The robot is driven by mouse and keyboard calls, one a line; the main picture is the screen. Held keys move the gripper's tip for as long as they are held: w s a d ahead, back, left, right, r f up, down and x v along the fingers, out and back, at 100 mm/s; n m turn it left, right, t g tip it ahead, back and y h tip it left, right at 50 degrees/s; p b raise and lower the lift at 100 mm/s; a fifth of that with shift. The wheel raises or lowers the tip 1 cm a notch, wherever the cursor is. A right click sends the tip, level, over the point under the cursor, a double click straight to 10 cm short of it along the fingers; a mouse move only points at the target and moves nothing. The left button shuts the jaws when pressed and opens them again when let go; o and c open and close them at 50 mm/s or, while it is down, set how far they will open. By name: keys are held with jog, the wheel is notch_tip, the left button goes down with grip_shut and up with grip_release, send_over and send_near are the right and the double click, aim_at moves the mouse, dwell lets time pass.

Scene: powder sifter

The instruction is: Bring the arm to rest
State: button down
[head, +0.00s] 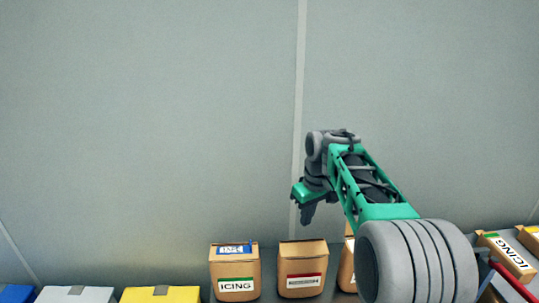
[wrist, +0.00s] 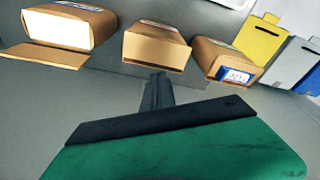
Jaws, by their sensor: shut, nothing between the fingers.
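My arm extends up from the lower right in the head view, with my gripper (head: 308,213) hanging at its far end, pointing down. It is in the air, in front of the grey wall and above the row of boxes. In the wrist view my gripper (wrist: 157,78) shows as dark fingers held together beyond the green housing. The fingers are shut and nothing is between them.
Below stand cardboard boxes: one labelled ICING (head: 236,272), one with a red-edged label (head: 302,269), and another ICING box (head: 507,257) lying at the right. A yellow box (head: 160,294) and a grey one (head: 77,294) are at left. Space above is clear.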

jog(key=s+r+m+t, duration=0.2)
jog(key=s+r+m, duration=0.15)
jog(key=s, duration=0.85)
jog(key=s+f+m+t, duration=0.1)
jog(key=s+f, duration=0.4)
jog(key=s, duration=0.8)
jog(key=shift+f+m+h, duration=0.2)
jog(key=shift+m+h, duration=0.2)
jog(key=shift+m, duration=0.15)
